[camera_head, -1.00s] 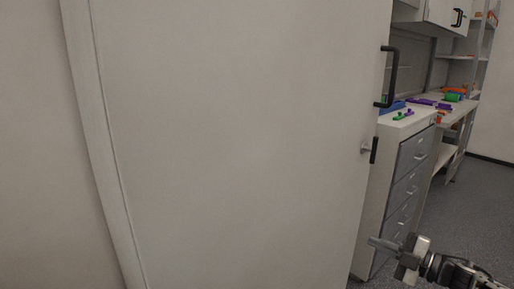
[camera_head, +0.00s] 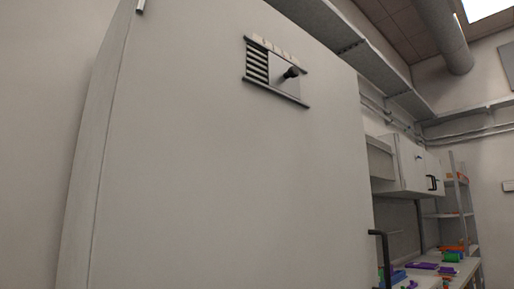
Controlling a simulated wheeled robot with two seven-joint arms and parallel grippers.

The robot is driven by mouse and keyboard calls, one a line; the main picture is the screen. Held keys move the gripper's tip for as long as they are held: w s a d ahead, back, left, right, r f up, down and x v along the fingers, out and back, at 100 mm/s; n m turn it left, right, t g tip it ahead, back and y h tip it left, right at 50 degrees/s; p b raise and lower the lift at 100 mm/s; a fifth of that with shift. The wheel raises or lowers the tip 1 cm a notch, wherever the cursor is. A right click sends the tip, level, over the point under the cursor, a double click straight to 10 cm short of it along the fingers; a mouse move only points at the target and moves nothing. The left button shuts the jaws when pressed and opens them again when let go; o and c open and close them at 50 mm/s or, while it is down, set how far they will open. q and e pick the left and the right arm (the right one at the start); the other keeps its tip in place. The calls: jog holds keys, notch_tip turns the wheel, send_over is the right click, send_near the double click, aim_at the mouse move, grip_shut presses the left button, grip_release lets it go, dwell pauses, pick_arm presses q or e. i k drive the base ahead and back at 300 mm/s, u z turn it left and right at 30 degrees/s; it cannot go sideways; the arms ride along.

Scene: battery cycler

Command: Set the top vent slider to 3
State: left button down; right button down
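The top vent (camera_head: 276,74) is set high on the large pale cabinet front (camera_head: 225,170), upper middle of the head view. It has dark louvre slats (camera_head: 257,67) exposed on its left part and a light sliding plate (camera_head: 287,88) on its right part. A dark knob (camera_head: 292,72) sticks out from the plate. A row of small pale marks (camera_head: 276,50) runs along the vent's upper edge, too small to read. Neither of my grippers is in view now.
A dark vertical handle (camera_head: 381,255) sits at the cabinet's lower right edge. To the right are wall cupboards (camera_head: 410,165), a shelf rack (camera_head: 455,200) and a worktop with coloured items (camera_head: 445,266). A pipe (camera_head: 440,35) runs under the ceiling.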

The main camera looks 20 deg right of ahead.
aim_at(284, 76)
jog(key=z, duration=0.5)
jog(key=k, duration=0.5)
jog(key=z, duration=0.2)
jog(key=i, duration=0.5)
